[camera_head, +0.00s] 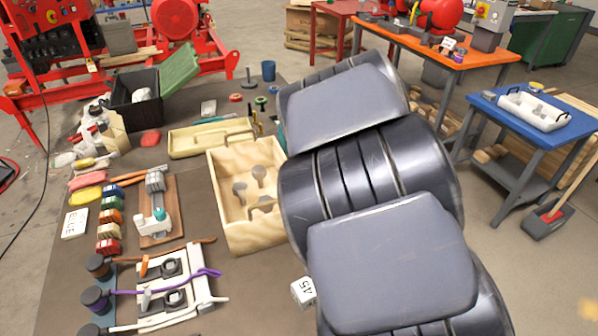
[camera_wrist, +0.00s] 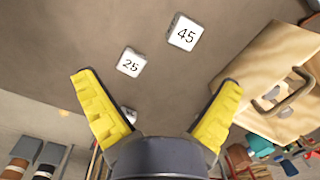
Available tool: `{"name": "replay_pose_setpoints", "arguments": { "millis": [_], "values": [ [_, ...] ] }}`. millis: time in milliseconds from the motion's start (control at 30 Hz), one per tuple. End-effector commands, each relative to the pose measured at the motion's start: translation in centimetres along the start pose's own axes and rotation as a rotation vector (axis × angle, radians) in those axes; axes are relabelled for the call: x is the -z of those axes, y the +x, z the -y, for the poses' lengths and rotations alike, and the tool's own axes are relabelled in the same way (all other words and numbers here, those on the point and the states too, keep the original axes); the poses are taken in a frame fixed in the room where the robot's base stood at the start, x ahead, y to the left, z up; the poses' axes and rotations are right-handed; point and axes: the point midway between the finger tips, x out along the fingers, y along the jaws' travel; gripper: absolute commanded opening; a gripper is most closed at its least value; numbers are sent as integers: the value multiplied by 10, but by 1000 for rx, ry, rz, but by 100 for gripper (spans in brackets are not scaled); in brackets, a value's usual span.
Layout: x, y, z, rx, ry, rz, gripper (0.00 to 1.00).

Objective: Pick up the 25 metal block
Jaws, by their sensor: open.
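The 25 metal block (camera_wrist: 131,63) is a small pale block marked "25". In the wrist view it lies on the brown table top, ahead of my gripper (camera_wrist: 157,81) and between the lines of its two yellow fingers, a little left of centre. My gripper is open, with nothing between the fingers. A larger block marked "45" (camera_wrist: 185,33) lies just up and right of the 25 block, apart from it. The 45 block also shows in the head view (camera_head: 303,291), beside my arm. My arm hides the 25 block and my gripper there.
A wooden tray (camera_head: 224,200) with metal parts stands left of my arm; its edge shows in the wrist view (camera_wrist: 262,75). Another small pale thing (camera_wrist: 130,115) is partly hidden by the left finger. Clamps and coloured blocks fill the table's left side. Bare table surrounds the two numbered blocks.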

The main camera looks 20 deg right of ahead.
Motion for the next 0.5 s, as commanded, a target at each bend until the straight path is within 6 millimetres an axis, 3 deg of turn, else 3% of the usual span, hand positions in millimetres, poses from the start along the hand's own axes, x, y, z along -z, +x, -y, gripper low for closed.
{"name": "replay_pose_setpoints", "arguments": {
  "millis": [100, 200, 300, 500],
  "values": [
    [47, 38, -17, -13, 220, -44, 95],
    [74, 63, -33, -22, 356, -81, 95],
    [91, 80, -45, -29, 447, -107, 95],
    [103, 95, -54, -32, 510, -132, 95]
  ]
}}
